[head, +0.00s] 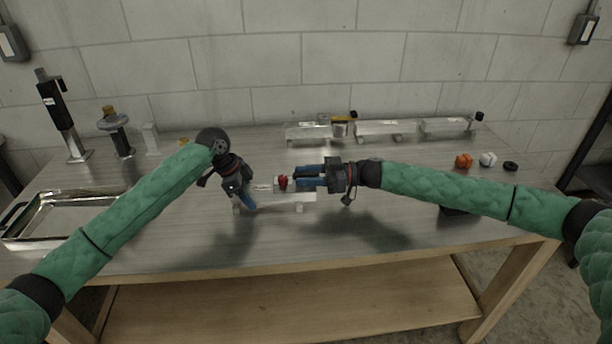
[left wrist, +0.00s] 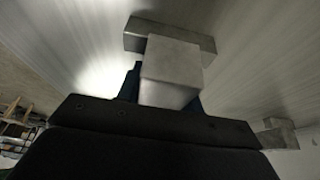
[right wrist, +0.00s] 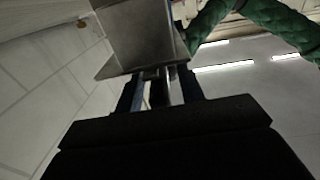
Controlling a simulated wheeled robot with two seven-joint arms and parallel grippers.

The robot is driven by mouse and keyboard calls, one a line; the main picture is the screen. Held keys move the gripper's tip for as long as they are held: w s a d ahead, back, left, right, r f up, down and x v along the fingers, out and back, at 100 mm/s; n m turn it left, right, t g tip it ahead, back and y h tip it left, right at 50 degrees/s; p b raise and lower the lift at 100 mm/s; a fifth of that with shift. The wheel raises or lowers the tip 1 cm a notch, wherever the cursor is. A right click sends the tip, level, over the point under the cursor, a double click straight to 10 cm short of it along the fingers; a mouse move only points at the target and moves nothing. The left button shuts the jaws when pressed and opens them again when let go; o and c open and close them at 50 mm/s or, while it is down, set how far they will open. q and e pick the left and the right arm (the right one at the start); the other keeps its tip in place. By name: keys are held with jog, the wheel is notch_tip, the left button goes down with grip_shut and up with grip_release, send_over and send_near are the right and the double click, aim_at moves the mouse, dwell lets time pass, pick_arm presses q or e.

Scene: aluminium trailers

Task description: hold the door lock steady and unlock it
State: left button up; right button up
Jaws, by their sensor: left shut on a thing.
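The door lock (head: 298,196) is a pale metal piece lying on the table, with a small red part (head: 283,183) near its left end. My left gripper (head: 249,206) points down at the left end of the lock. In the left wrist view its fingers are shut on a grey metal block (left wrist: 172,68), which seems to be part of the lock. My right gripper (head: 296,177) points left, its blue fingers apart, with the tips close to the red part. Whether they touch it is unclear. In the right wrist view a metal block (right wrist: 140,32) is beyond the fingers.
A row of similar metal pieces (head: 385,128) lies along the back of the table. A shiny tray (head: 100,196) is at left, with black-and-metal tools (head: 62,118) behind it. Small orange, white and dark items (head: 464,161) sit at right.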

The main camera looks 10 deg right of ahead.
grip_shut()
